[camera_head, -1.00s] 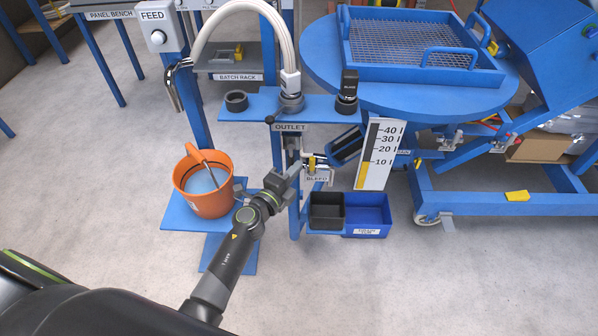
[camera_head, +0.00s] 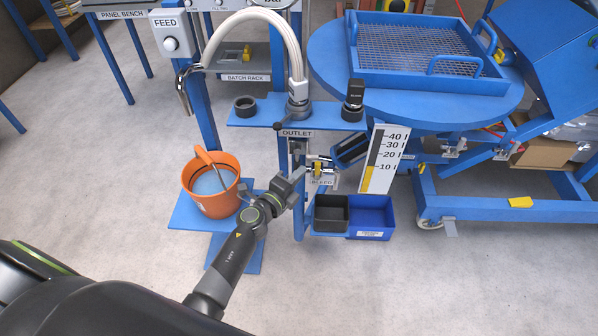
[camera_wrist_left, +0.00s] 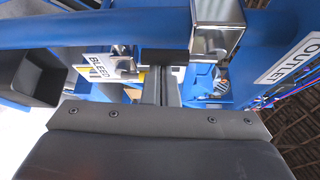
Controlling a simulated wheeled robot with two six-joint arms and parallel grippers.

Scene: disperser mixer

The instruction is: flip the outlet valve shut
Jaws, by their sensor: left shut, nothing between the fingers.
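The OUTLET label (camera_head: 296,133) sits under the blue shelf, below the white hose's coupling. A small lever with a black ball knob (camera_head: 277,126) sticks out left beside it; I cannot tell its valve position. In the left wrist view the shut fingers (camera_wrist_left: 165,86) point between the BLEED plate (camera_wrist_left: 98,66) and a shiny metal block (camera_wrist_left: 217,32), with the OUTLET label at the right. My right gripper is out of view.
An orange bucket (camera_head: 228,201) with a tool in it stands on a blue stand to the left. Black (camera_head: 330,214) and blue (camera_head: 371,220) bins sit right of the gripper, below a level scale (camera_head: 385,160). The floor in front is clear.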

